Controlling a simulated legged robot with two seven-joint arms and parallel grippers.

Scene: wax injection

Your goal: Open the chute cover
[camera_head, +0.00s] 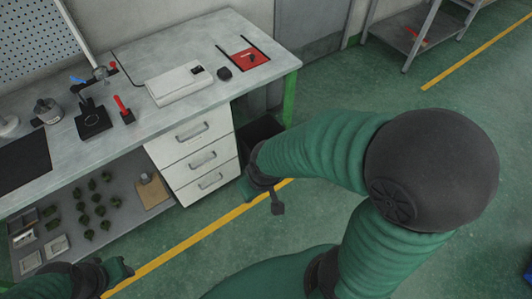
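I cannot make out a chute or a chute cover in this view. My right gripper (262,193) hangs from the green arm in the middle, in front of the white drawers' right edge, with floor behind it. It is small and dark, and I cannot tell whether it is open or shut. I see nothing held in it. My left gripper (122,268) is at the lower left, over the yellow floor line. Its finger state is unclear, and I see nothing held in it.
A grey workbench (150,122) with a white box (180,82), a red pad (248,58) and small tools stands at the left. White drawers (195,130) and a lower shelf (115,235) with several green pieces are beneath. Green floor is open at the right. A rack (405,38) stands at the back.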

